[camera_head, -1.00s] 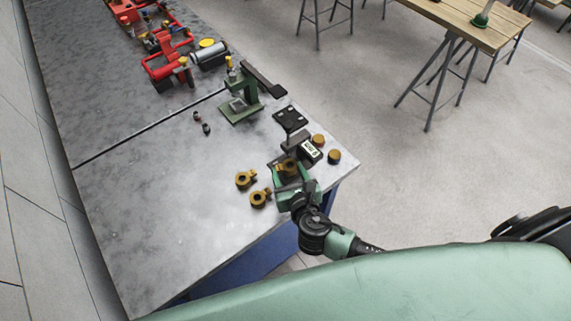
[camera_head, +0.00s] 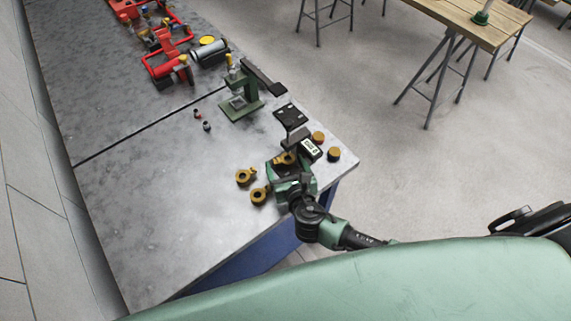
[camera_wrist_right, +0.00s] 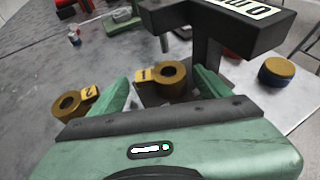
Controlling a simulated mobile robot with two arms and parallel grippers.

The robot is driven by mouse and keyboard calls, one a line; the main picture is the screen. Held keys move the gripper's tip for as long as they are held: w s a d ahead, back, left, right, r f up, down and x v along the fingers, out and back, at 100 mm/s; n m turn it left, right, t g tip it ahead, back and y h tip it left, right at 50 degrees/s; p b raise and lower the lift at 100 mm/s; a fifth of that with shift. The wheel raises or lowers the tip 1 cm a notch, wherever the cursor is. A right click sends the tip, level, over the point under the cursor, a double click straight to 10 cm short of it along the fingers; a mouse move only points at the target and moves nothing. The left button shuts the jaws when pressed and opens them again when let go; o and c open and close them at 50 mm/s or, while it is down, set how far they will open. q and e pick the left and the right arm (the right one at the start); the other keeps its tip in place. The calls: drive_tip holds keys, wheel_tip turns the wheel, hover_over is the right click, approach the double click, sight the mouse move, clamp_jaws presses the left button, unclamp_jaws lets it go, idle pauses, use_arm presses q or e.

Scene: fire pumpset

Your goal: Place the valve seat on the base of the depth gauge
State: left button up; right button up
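The valve seat (camera_head: 284,159) is a brass ring with a yellow tag marked 1. It lies between the two green fingers of my right gripper (camera_head: 290,172); in the right wrist view the valve seat (camera_wrist_right: 172,76) shows close between the fingertips. In the right wrist view the seat is in front of the column, over or on the dark base; contact is unclear. My left gripper is out of view.
Two more brass rings (camera_head: 245,177) (camera_head: 260,195) lie left of the gripper. Behind are a black plate (camera_head: 290,115) and a green press (camera_head: 241,101). The bench's near-left surface is clear.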

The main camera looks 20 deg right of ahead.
drive_tip(key=shift+r, duration=0.1)
drive_tip(key=b+v, duration=0.1)
drive_tip(key=v, duration=1.1)
drive_tip(key=shift+d, duration=0.1)
